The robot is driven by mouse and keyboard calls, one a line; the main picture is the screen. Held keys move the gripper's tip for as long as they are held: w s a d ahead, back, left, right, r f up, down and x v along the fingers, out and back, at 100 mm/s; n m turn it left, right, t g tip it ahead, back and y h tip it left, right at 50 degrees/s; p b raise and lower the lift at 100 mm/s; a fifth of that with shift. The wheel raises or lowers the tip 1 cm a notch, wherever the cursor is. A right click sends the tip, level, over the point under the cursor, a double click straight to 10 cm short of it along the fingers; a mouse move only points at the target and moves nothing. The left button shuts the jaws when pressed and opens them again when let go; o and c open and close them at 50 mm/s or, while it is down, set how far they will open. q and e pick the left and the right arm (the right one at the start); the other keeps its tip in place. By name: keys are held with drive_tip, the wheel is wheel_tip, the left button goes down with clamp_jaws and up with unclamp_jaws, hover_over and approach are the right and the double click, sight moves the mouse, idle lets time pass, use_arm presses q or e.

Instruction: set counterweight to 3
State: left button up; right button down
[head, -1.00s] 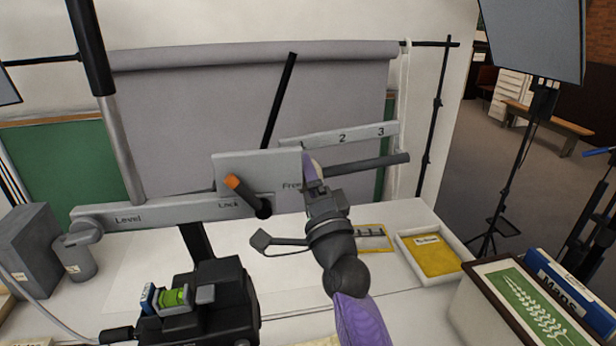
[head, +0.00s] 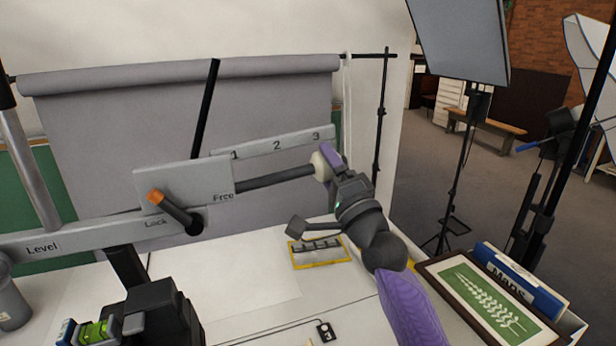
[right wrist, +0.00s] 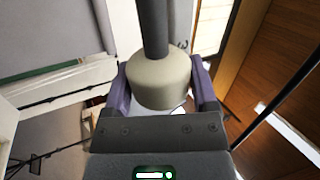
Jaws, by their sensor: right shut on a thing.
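The counterweight (head: 321,166), a cream cylinder, sits on the dark rod (head: 275,180) near its outer end, close below the 3 on the grey scale plate (head: 262,149) marked 1, 2, 3. My right gripper (head: 329,160), with purple fingers, is around the counterweight and shut on it. In the right wrist view the counterweight (right wrist: 160,82) lies between the two purple fingers, with the dark rod (right wrist: 153,25) running away from it. The rod's far tip is hidden by the gripper. My left gripper is not in view.
An orange-tipped lever (head: 172,208) sits on the plate labelled Lock and Free. A black head with a green bubble level (head: 93,332) stands at lower left. A yellow-edged frame (head: 320,264) lies on the table below the arm. A framed fern picture (head: 487,300) is at right.

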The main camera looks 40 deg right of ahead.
drive_tip(key=shift+a, duration=0.1)
drive_tip(key=shift+c, duration=0.7)
unclamp_jaws()
drive_tip(key=b+v, duration=0.3)
drive_tip(key=v, duration=0.7)
drive_tip(key=shift+w, duration=0.1)
